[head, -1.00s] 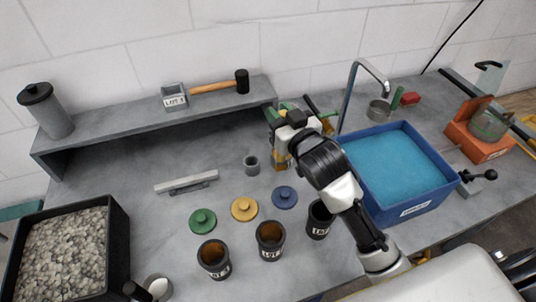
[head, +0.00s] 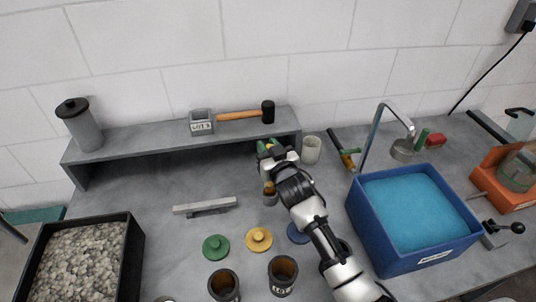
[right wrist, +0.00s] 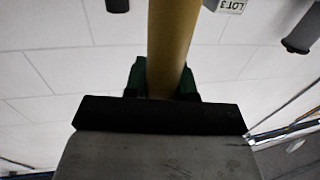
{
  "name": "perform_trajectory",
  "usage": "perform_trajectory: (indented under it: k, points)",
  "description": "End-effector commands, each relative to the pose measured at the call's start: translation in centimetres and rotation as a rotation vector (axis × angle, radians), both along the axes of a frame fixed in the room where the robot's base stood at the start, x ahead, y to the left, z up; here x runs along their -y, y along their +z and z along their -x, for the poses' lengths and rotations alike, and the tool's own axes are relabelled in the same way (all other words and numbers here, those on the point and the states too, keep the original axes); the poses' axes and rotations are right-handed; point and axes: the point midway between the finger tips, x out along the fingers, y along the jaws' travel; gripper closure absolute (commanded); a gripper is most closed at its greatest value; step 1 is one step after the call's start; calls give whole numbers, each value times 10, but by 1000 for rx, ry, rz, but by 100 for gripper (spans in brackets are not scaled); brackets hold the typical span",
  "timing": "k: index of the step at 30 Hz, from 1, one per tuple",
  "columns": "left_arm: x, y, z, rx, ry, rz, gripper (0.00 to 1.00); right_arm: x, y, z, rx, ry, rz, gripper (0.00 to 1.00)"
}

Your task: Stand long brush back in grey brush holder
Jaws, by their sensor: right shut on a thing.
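My right gripper (head: 269,163), with green fingers, is shut on the long brush at the back middle of the bench, in front of the shelf's right end. In the right wrist view the brush's tan handle (right wrist: 172,45) stands between the green fingers. In the head view a yellowish part of the brush (head: 268,187) shows below the fingers. The small grey brush holder (head: 270,200) is directly below it, partly hidden by my arm. I cannot tell whether the brush's lower end is inside the holder or just above it. My left gripper is not in view.
A grey shelf (head: 150,137) carries a canister, a LOT 3 block and a mallet. A pale cup (head: 311,149) stands right of my gripper. A blue tub (head: 408,262) and tap (head: 372,140) are farther right. Colored lids and dark pots lie in front.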

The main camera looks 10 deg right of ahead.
Motion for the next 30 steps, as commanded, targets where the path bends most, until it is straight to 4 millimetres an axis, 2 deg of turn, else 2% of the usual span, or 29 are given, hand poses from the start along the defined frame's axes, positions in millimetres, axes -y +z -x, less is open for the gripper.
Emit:
perform_trajectory:
  k: [3,6,18,19,23,24,30]
  points:
    - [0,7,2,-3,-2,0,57,0,-19,1,-7,-1,-1,98]
    - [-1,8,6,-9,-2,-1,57,0,-29,1,-5,0,-2,98]
    - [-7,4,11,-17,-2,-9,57,0,-36,1,-2,0,-1,98]
    - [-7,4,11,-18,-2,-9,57,0,-36,1,-2,0,-1,73]
    - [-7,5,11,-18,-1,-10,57,0,-35,1,-2,0,-1,53]
    - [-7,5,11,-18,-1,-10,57,0,-35,1,-2,0,-1,49]
    - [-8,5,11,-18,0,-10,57,0,-35,1,-2,0,-1,49]
